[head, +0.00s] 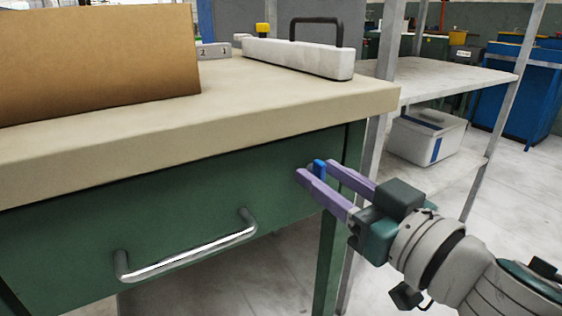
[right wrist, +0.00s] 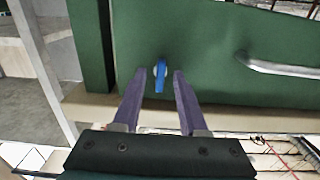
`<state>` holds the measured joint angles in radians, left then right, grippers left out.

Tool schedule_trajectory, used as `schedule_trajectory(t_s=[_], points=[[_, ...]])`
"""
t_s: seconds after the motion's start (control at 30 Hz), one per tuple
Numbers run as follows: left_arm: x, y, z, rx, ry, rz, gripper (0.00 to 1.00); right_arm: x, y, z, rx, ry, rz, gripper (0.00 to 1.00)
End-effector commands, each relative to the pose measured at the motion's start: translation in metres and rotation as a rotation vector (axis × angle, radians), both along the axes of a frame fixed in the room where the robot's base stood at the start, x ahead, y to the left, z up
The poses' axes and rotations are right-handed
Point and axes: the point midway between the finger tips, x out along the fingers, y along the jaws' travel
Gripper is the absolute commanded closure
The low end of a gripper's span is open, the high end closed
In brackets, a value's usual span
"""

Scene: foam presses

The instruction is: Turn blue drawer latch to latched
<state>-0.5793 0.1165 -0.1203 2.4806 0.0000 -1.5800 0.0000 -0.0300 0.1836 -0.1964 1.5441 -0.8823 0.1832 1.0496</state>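The blue drawer latch (head: 319,168) is a small blue lever at the right end of the green drawer front (head: 170,215), below the tabletop. My right gripper (head: 315,167) is at the latch with its two purple fingers open, one on each side of it. In the right wrist view the latch (right wrist: 160,76) stands between the spread fingertips (right wrist: 159,73), with a gap on both sides. My left gripper is not in view.
A metal drawer handle (head: 190,250) sits left of the latch. On the beige tabletop (head: 230,115) are a brown box (head: 95,65) and a white bar-shaped press with a black handle (head: 298,58). A grey shelf rack (head: 440,78) stands right, holding a white bin (head: 425,138).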

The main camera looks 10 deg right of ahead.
Motion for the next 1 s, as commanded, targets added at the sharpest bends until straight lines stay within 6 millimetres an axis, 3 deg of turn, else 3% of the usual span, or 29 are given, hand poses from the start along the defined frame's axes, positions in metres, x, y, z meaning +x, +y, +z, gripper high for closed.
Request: schedule_trajectory(t_s=[0.03, 0.37, 1.0], points=[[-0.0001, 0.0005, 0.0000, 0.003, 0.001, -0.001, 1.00, -0.0001, 0.0001, 0.0000, 0.000, 0.000, 0.000, 0.62], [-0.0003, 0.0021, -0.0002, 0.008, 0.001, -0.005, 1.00, -0.0004, 0.0000, 0.0000, 0.000, 0.000, 0.000, 0.99], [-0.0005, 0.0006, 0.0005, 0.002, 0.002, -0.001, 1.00, -0.0005, 0.0002, 0.0004, -0.046, -0.018, 0.000, 1.00]])
